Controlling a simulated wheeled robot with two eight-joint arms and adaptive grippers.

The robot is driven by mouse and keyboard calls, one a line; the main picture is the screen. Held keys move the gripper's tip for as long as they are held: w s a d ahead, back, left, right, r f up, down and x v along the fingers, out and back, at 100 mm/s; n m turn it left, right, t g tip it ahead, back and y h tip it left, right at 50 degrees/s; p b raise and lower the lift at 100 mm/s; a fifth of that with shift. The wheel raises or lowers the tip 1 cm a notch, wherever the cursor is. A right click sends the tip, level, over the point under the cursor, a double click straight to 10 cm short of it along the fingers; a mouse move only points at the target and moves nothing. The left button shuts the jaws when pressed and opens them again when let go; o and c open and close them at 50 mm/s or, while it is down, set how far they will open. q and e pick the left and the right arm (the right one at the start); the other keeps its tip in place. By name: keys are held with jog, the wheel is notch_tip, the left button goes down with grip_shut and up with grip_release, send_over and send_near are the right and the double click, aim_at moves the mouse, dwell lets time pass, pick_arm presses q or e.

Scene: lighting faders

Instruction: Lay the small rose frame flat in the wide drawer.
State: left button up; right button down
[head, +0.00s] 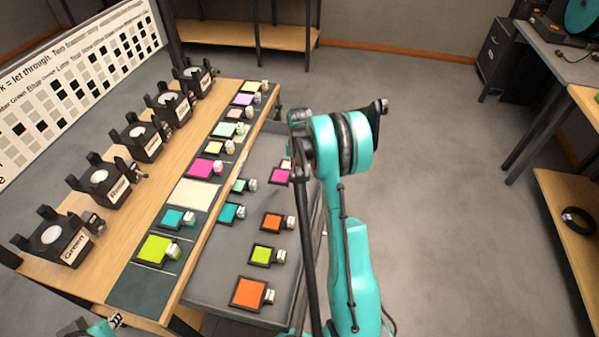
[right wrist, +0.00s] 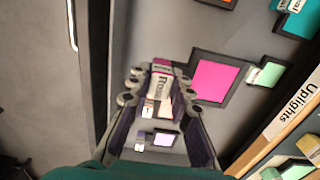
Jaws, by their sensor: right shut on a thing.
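The small rose frame (head: 281,176), a bright pink square with a dark rim, is at the upper right of the open wide drawer (head: 222,279). It also shows in the right wrist view (right wrist: 214,80). My right gripper (right wrist: 152,88) is shut on its labelled tab (right wrist: 161,86), to the left of the pink square there. The frame looks flat, level with the drawer floor; I cannot tell if it touches. My left gripper (head: 115,320) is at the bottom left edge, mostly cut off.
Orange (head: 249,293), lime (head: 261,254), teal (head: 229,213) and mint (head: 238,185) frames lie in the drawer. A pale frame (right wrist: 163,139) lies close to the rose one. The table (head: 180,180) beside holds more frames and several black lamps (head: 65,240). The drawer's lower left is clear.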

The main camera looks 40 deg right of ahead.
aim_at(299, 180)
notch_tip(299, 180, down, 3)
jog(key=shift+f+b, duration=0.1)
jog(key=shift+b, duration=0.8)
jog(key=shift+f, duration=2.4)
jog(key=shift+f, duration=1.3)
jog(key=c, duration=1.3)
grip_release()
